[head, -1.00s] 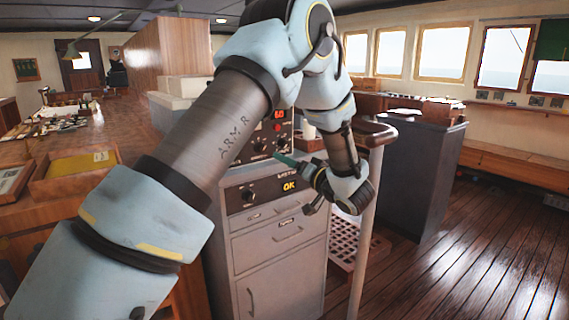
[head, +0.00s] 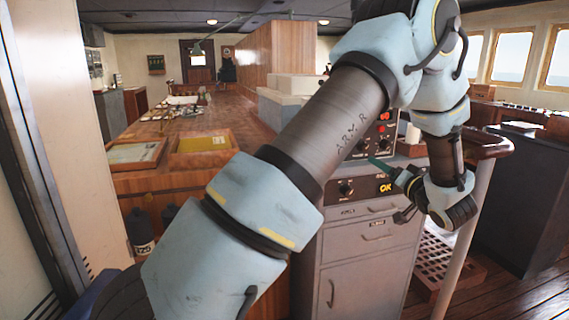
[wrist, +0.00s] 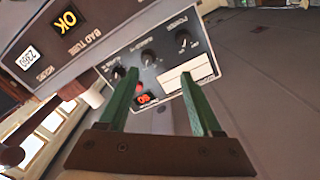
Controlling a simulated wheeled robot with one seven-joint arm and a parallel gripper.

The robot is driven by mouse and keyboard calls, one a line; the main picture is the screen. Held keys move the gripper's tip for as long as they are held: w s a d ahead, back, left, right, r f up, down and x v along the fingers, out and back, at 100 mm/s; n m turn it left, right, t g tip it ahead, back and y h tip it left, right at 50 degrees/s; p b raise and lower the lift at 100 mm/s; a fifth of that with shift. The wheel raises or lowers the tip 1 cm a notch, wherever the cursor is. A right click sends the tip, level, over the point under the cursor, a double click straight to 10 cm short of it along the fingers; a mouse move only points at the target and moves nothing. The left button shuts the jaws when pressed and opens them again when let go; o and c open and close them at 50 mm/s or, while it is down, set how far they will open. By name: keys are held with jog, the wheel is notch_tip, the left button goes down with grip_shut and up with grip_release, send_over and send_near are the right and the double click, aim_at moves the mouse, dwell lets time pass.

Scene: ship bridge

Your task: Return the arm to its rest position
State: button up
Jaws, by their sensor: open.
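My arm (head: 335,125) reaches from the lower left up across the head view and bends down at the right. My gripper (head: 375,163) hangs in front of the grey console cabinet (head: 345,255), its green fingers pointing left toward the console. In the wrist view my gripper (wrist: 155,92) is open, with two green fingers apart and nothing between them. Behind the fingers is a control panel (wrist: 172,62) with knobs and a red lit display. An "OK" label (wrist: 68,20) shows on the console at upper left of the wrist view.
A wooden post-topped rail (head: 462,235) stands close beside my gripper. A wooden chart table (head: 150,180) with trays is at the left. A dark cabinet (head: 515,200) stands at the right. Dark bottles (head: 141,230) sit at lower left. Some wooden floor shows at lower right.

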jog(key=w+a+f+g+h, duration=0.25)
jog(key=a+g+h, duration=0.4)
jog(key=a, duration=0.65)
jog(key=s+a+f+n+g+y, duration=0.1)
jog(key=s+a+f+g, duration=0.3)
jog(key=s+a+g, duration=0.5)
jog(key=s+a+n, duration=0.1)
jog(key=s+a, duration=1)
jog(key=s, duration=0.2)
jog(key=shift+a+f+n+y, duration=0.15)
jog(key=shift+a+n+y, duration=0.15)
jog(key=shift+y, duration=0.05)
jog(key=shift+w, duration=0.1)
jog(key=shift+c, duration=0.2)
dwell(0.6)
